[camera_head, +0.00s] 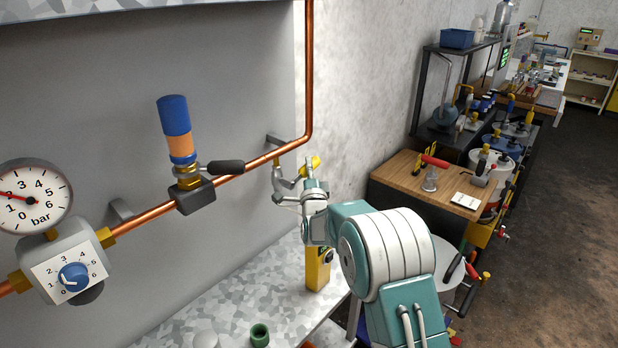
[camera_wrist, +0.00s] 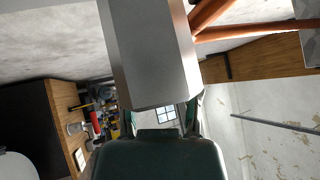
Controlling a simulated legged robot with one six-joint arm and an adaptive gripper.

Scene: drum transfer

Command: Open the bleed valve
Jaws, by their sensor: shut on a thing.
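A brass valve (camera_head: 188,172) with a black lever (camera_head: 222,167) and a blue and orange cylinder (camera_head: 176,130) on top sits on the copper pipe in the head view. No label shows which part is the bleed valve. My gripper (camera_head: 303,178) is at the wall to the right of this valve, just below the pipe's upward bend. It is shut on a small yellow piece (camera_head: 312,163), mostly hidden by the fingers. In the wrist view a large grey block (camera_wrist: 155,55) fills the middle, close to the camera; I cannot tell what it is.
A pressure gauge (camera_head: 30,197) and a regulator with a blue knob (camera_head: 75,276) are at left. The copper pipe (camera_head: 150,218) runs along the wall. A yellow device (camera_head: 318,270) stands on the speckled bench (camera_head: 225,305). A wooden bench (camera_head: 400,185) is at right.

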